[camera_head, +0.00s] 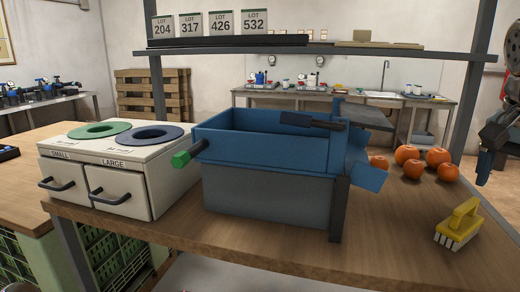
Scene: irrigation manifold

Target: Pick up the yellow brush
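The yellow brush (461,218) stands on the wooden bench at the front right. Its looped yellow handle is on top and its pale bristles face down and toward me. My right gripper (484,166) is at the right edge, above and behind the brush and apart from it. It is seen edge-on and partly cut off, so its opening does not show. My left gripper is not in view.
Several oranges (437,158) lie behind the brush. A white two-drawer box (122,188) stands left. Bare wood (395,225) lies between bin and brush.

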